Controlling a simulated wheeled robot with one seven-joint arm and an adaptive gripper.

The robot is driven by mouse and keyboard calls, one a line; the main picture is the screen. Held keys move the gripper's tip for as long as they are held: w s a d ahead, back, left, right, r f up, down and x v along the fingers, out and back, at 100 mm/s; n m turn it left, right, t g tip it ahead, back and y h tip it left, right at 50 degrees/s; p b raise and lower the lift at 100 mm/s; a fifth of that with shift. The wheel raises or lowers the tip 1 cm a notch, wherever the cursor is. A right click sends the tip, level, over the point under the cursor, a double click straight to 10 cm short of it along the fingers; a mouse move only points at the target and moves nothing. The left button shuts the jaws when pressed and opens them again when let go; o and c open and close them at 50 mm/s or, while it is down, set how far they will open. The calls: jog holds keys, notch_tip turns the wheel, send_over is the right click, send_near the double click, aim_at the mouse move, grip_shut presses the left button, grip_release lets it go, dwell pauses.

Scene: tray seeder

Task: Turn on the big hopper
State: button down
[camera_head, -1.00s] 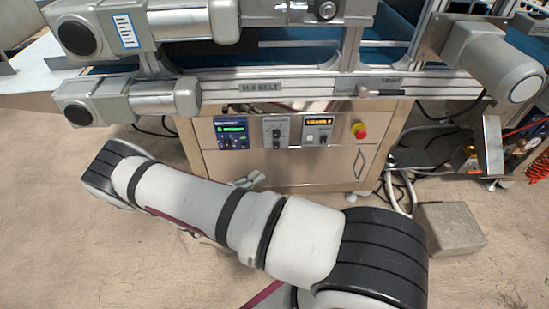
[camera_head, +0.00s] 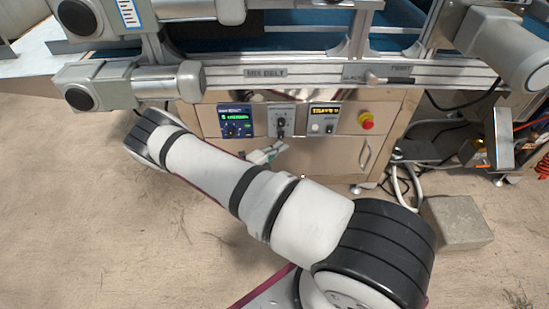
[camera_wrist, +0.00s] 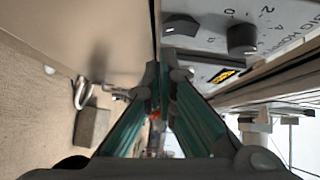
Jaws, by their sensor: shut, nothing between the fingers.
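The grey control plate fills the upper right of the wrist view. It bears a label partly reading "BIG HOPP" (camera_wrist: 296,42), a round black knob (camera_wrist: 241,38) with number marks, and a smaller black switch (camera_wrist: 181,26). In the head view, the middle panel (camera_head: 281,122) on the steel cabinet is a grey plate with dark controls; its label is too small to read. My gripper (camera_wrist: 161,76) is shut and empty, its fingertips close to the plate near the smaller switch. In the head view my gripper (camera_head: 265,154) is just below the middle panel, partly hidden by my arm.
A blue panel with green display (camera_head: 235,120) is left of the middle panel; a yellow-lit display panel (camera_head: 323,119) and red stop button (camera_head: 366,121) are right. Grey motors (camera_head: 130,82) overhang above. A grey block (camera_head: 456,222) lies on the floor.

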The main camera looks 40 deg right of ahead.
jog(key=shift+w+d+f, duration=0.1)
jog(key=shift+w+d, duration=0.35)
jog(key=shift+w, duration=0.2)
jog(key=shift+w+d+f+m+h+b, duration=0.2)
jog(key=shift+w+m+h+b, duration=0.1)
jog(key=shift+b, duration=0.6)
jog(key=s+a+f+p, duration=0.1)
jog(key=s+a, duration=0.4)
jog(key=a, duration=0.7)
jog(key=shift+f+p, duration=0.15)
jog(key=shift+p, duration=0.3)
